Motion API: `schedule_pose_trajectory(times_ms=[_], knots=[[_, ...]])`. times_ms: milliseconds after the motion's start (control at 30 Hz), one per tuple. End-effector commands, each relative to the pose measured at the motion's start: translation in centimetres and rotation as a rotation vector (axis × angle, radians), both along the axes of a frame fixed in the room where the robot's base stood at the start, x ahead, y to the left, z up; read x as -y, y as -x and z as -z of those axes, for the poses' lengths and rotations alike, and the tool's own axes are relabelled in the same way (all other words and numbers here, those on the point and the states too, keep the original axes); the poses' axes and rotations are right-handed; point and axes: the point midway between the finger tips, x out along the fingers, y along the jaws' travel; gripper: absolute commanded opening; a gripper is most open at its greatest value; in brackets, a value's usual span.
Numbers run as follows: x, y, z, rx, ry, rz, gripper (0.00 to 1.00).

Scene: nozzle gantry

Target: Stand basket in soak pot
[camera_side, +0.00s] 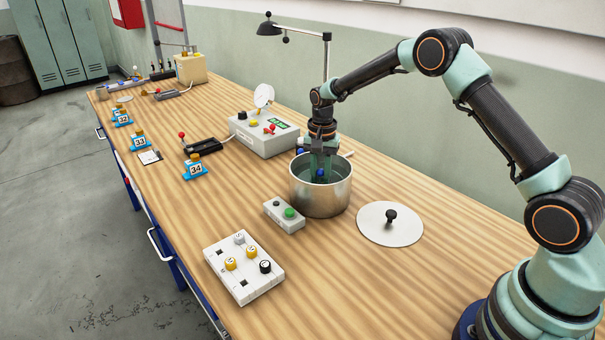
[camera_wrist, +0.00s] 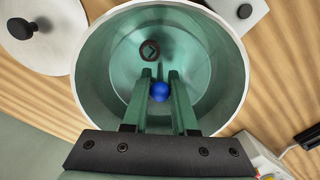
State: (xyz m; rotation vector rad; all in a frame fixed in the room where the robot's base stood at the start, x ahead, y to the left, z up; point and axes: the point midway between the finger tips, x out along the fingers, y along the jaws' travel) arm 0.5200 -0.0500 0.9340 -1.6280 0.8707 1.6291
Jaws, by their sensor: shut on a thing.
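The soak pot (camera_side: 320,200) is an open, shiny metal pot on the wooden bench, with greenish liquid inside. It fills most of the wrist view (camera_wrist: 95,75). My gripper (camera_side: 319,168) points down into the pot's mouth. In the wrist view its green fingers (camera_wrist: 160,80) are shut on a part with a blue ball (camera_wrist: 159,91), which I take for the basket's handle. The blue ball also shows in the side view (camera_side: 320,173). A dark round piece (camera_wrist: 150,50) shows inside the pot beyond the fingertips. The basket's body is mostly hidden, and I cannot tell whether it touches the pot floor.
A round lid with a black knob (camera_side: 375,230) lies right of the pot. A small button box (camera_side: 284,215) and a white tray with knobs (camera_side: 243,285) are in front. A gauge box (camera_side: 265,143) and a lamp post (camera_side: 327,60) stand behind.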

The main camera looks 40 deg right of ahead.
Motion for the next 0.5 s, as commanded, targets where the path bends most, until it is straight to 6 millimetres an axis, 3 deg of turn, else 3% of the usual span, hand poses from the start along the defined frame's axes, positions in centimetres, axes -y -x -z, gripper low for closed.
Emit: schedule_pose_trajectory(times_ms=[233,267,333,500], knots=[[0.01,-0.02,0.11,0.001,0.0,0.0,0.0],[0.01,-0.02,0.11,0.001,0.0,0.0,0.34],[0.01,-0.01,0.12,0.001,-0.001,0.0,0.6],[0.01,-0.01,0.11,0.0,0.0,0.0,0.61]])
